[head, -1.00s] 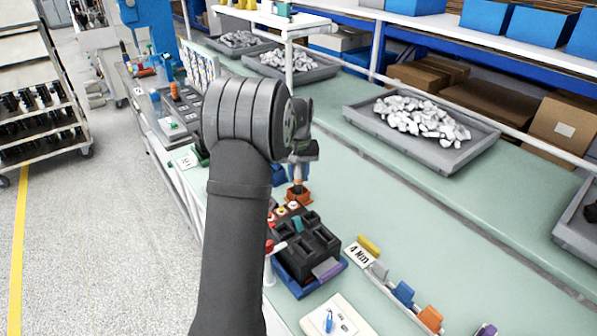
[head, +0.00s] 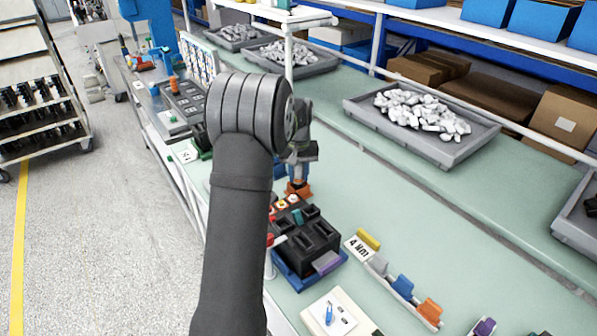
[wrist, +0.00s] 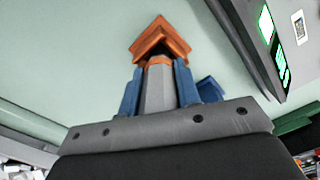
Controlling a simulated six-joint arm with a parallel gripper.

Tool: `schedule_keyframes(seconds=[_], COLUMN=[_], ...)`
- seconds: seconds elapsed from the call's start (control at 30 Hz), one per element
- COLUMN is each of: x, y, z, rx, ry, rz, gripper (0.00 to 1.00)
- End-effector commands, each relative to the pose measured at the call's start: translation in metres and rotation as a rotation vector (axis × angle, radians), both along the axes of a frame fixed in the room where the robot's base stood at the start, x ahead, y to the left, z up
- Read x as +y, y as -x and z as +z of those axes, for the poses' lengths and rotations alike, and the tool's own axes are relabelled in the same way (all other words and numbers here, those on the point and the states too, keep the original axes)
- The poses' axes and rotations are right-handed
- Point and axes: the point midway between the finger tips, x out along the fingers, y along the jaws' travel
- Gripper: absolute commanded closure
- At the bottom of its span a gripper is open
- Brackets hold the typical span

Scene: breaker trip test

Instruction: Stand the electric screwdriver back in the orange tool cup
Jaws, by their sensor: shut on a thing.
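The electric screwdriver (wrist: 157,92) is held upright between the blue fingers of my gripper (wrist: 157,80), which is shut on its grey body. An orange band shows on it beyond the fingers. The orange tool cup (wrist: 176,38) lies straight past the screwdriver's lower end. A dark part of the tool meets the cup's opening; how deep it sits is hidden. In the head view the cup (head: 298,189) stands on the green bench, directly under my gripper (head: 298,175), with the fingertips close above it. My own arm hides part of this area.
A black block with slots in a blue tray (head: 300,283) stands just in front of the cup. A small rack with coloured tabs (head: 403,286) is to the right. A grey bin of white parts (head: 420,125) is behind. Bench right of the cup is clear.

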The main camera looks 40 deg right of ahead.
Motion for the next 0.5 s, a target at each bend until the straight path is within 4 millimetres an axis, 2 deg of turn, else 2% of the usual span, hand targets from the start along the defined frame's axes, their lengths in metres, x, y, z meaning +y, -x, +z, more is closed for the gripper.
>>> schedule_keyframes(seconds=[0.03,0.13,0.17,0.5], x=[-0.0002,-0.0002,-0.0002,-0.0002], y=[-0.0002,-0.0001,-0.0001,-0.0001], z=[0.0002,0.0003,0.0002,0.0034], rx=[-0.001,-0.001,-0.001,-0.001], ry=[0.001,0.001,0.001,0.001], rz=[0.0,0.0,0.0,0.0], gripper=[0.66,0.46,0.44,0.44])
